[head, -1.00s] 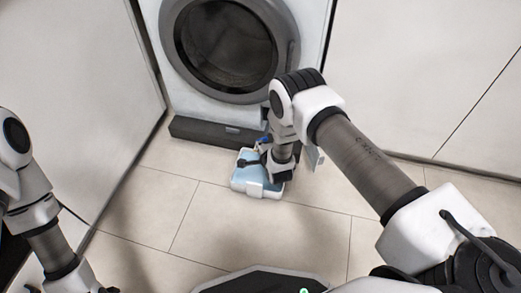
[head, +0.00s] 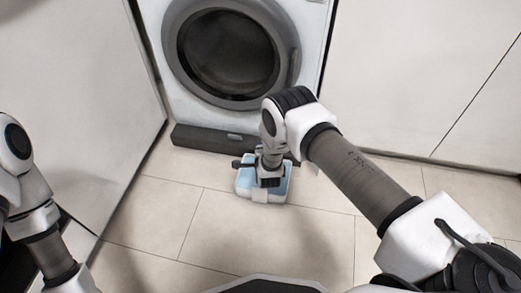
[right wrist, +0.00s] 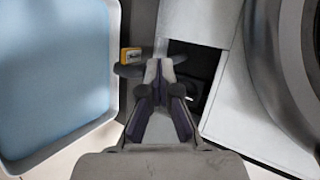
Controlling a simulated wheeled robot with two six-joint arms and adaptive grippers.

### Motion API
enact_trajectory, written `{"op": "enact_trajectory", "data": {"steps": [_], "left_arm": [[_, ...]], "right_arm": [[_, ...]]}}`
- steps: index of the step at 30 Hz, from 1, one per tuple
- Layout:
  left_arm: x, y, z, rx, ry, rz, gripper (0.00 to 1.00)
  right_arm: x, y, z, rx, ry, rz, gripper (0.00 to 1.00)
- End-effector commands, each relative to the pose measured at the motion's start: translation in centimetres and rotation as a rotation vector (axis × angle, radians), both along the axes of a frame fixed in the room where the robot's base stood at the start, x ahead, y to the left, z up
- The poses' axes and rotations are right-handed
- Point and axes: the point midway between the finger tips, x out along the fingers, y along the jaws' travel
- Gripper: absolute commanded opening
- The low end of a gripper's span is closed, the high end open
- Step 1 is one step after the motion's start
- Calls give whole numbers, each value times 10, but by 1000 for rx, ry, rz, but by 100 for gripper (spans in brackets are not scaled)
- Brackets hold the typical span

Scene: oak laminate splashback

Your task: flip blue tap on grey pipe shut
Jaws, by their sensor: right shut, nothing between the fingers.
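The blue tap cannot be made out now; my right arm and gripper cover the area in front of the machine's base. In the right wrist view a dark grey rounded piece (right wrist: 130,71), possibly part of the pipe, shows just left of my fingertips; I cannot tell whether they touch. My right gripper (right wrist: 157,72) is shut and empty, pointing toward the machine's base. In the head view my right gripper (head: 269,180) is low over the tray. My left arm shows at the left edge, its gripper out of frame.
A white tray with a blue inside (head: 276,196) lies on the tiled floor before the washing machine (head: 183,105). A dark plinth (head: 207,139) runs under it. The wrist view shows a dark opening (right wrist: 205,62) and a small yellow-marked item (right wrist: 130,55). Floor nearer me is clear.

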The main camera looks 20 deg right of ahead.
Motion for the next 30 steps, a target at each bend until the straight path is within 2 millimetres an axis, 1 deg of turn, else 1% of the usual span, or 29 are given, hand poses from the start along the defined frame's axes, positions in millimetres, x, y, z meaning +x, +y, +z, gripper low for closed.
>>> {"op": "enact_trajectory", "data": {"steps": [8, 18, 26, 30], "left_arm": [[0, 0, -1, 0, 0, 0, 44], [0, 0, -6, 0, 0, 0, 44], [0, 0, -5, 0, -1, 1, 44], [0, 0, -1, 0, -1, 1, 44]], "right_arm": [[1, -1, 0, 0, -1, 0, 0], [10, -13, -1, 0, 0, -1, 0], [9, -13, -1, 0, 2, -1, 0], [9, -12, 3, 0, 2, 0, 0]]}}
